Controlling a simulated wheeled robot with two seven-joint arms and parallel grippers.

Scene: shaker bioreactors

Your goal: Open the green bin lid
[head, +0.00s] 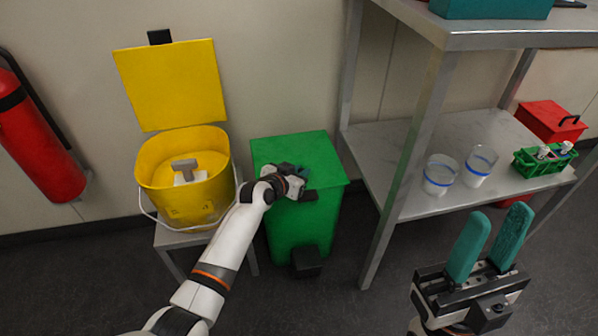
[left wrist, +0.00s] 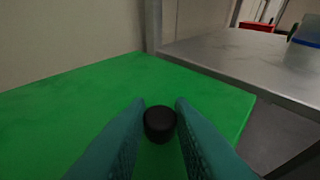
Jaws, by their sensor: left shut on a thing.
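The green bin (head: 300,230) stands on the floor against the wall, and its flat green lid (head: 300,148) looks closed. My left gripper (head: 301,180) is at the lid's front edge. In the left wrist view, the teal fingers of my left gripper (left wrist: 160,110) are shut on a round black lid handle (left wrist: 160,124), one on each side. The green lid (left wrist: 60,115) spreads out behind it. My right gripper (head: 499,212) is empty, its two teal fingers apart, in front of the metal shelf at the lower right.
A yellow bucket (head: 160,195) with its yellow lid (head: 172,80) raised stands left of the bin. A metal shelf (head: 440,205) stands close on the right, holding two beakers and a green rack (head: 545,162). A red extinguisher (head: 35,140) is far left.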

